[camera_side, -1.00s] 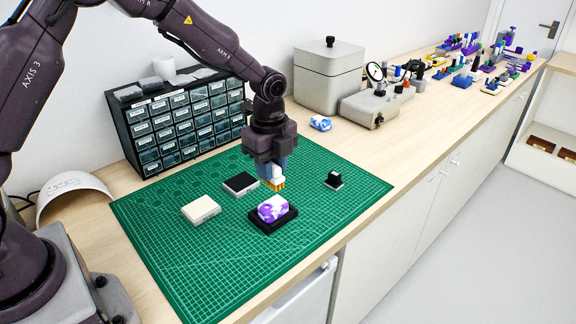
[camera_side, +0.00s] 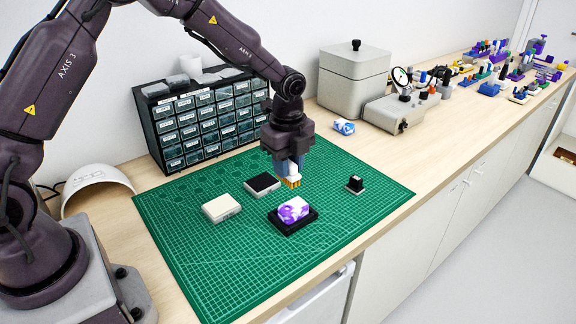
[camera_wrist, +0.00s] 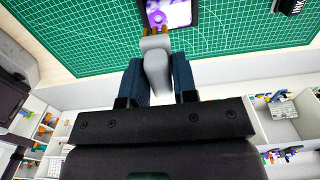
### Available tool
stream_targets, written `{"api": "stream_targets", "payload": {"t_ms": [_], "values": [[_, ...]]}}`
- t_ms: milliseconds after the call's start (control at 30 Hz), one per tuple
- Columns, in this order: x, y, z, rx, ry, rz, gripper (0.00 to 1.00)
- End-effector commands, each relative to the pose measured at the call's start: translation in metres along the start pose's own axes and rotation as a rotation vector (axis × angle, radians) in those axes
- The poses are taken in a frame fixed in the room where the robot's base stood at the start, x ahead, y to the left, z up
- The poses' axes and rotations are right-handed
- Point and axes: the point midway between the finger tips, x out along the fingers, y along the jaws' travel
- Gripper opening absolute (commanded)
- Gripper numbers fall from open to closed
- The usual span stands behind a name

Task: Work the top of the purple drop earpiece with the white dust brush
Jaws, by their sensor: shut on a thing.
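The purple and white earpiece (camera_side: 293,209) sits in a black holder (camera_side: 284,229) on the green cutting mat. Its purple and white top also shows at the upper edge of the wrist view (camera_wrist: 172,12), partly cut off. My gripper (camera_side: 289,166) is shut on the white dust brush (camera_side: 294,175). The brush points down, with tan bristles, above and slightly behind the earpiece; a gap shows between them. In the wrist view, the brush's pale handle (camera_wrist: 156,65) is between the blue fingers of my gripper (camera_wrist: 159,78), and its bristles overlap the holder's near edge.
A cream block (camera_side: 221,208) and a black-topped pad (camera_side: 262,185) lie left of the holder. A small black stamp-like block (camera_side: 355,184) stands to its right. A drawer cabinet (camera_side: 205,120) stands behind. The mat's front (camera_side: 220,270) is clear.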

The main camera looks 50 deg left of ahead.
Motion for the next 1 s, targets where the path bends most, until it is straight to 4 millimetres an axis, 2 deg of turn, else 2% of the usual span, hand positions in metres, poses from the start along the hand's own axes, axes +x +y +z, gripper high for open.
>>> {"api": "stream_targets", "payload": {"t_ms": [267, 867, 900, 1000], "values": [[0.017, 0.001, -0.001, 0.002, 0.000, 0.002, 0.08], [0.076, 0.001, -0.001, 0.002, 0.000, 0.003, 0.08], [0.082, 0.000, -0.001, 0.002, -0.001, 0.003, 0.08], [0.082, -0.012, -0.001, 0.001, 0.000, -0.002, 0.05]]}}
